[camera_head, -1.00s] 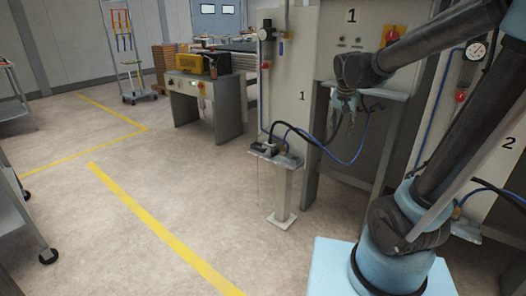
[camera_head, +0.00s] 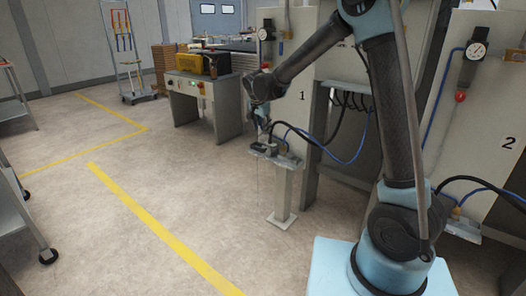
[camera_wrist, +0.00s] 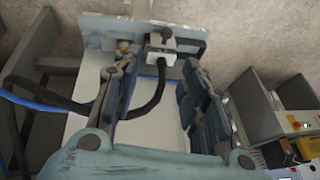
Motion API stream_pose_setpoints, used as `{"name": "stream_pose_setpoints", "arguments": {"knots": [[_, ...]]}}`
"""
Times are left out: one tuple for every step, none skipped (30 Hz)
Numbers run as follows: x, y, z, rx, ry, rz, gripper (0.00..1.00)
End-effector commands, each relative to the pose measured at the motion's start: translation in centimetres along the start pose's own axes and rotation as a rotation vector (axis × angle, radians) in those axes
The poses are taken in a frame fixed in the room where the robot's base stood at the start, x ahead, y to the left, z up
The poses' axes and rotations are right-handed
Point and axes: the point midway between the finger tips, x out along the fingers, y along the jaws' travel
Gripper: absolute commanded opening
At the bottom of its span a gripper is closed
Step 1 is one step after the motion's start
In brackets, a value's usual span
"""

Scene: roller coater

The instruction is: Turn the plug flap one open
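My gripper (camera_head: 264,125) is just above the small grey ledge (camera_head: 285,161) on the front of station 1. In the wrist view my gripper (camera_wrist: 158,72) has its two dark fingers spread apart with nothing between the tips. Beyond the fingers is the ledge (camera_wrist: 95,27), with a pale connector block (camera_wrist: 172,47) and a black cable running from it. A small brass-coloured fitting (camera_wrist: 124,46) sits left of the block. I cannot clearly make out the plug flap; it may be part of the connector block. The fingers appear apart from the block.
Black and blue hoses (camera_head: 320,142) hang right of the ledge. The station 1 panel (camera_head: 302,97) stands close behind my arm, and station 2 (camera_head: 507,142) is on the right. A control table (camera_head: 205,103) stands behind left.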

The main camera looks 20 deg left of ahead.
Motion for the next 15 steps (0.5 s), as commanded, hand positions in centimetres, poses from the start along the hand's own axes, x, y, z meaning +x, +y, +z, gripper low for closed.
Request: {"name": "stream_pose_setpoints", "arguments": {"knots": [[0.3, -0.6, 0.4, 0.003, 0.002, -0.003, 0.40], [0.5, -0.8, 0.6, 0.005, 0.002, -0.004, 0.40], [0.6, -1.0, 0.8, 0.008, 0.003, -0.005, 0.40], [0.7, -1.1, 0.8, 0.009, 0.003, -0.005, 0.40], [0.9, -1.2, 0.9, 0.010, 0.004, -0.006, 0.40], [1.2, -1.2, 0.9, 0.010, 0.004, -0.006, 0.40], [1.4, -1.2, 0.9, 0.011, 0.004, -0.006, 0.40], [1.7, -1.2, 0.9, 0.011, 0.004, -0.006, 0.40], [2.1, -1.2, 0.9, 0.011, 0.004, -0.005, 0.40], [2.5, -1.2, 0.9, 0.011, 0.004, -0.005, 0.40], [3.0, -1.2, 0.9, 0.011, 0.003, -0.005, 0.40], [3.6, -1.2, 0.9, 0.011, 0.003, -0.005, 0.40], [4.1, -1.2, 0.9, 0.010, 0.003, -0.006, 0.40], [4.6, -1.2, 0.9, 0.010, 0.003, -0.006, 0.40], [5.2, -1.2, 0.9, 0.010, 0.003, -0.006, 0.40]]}}
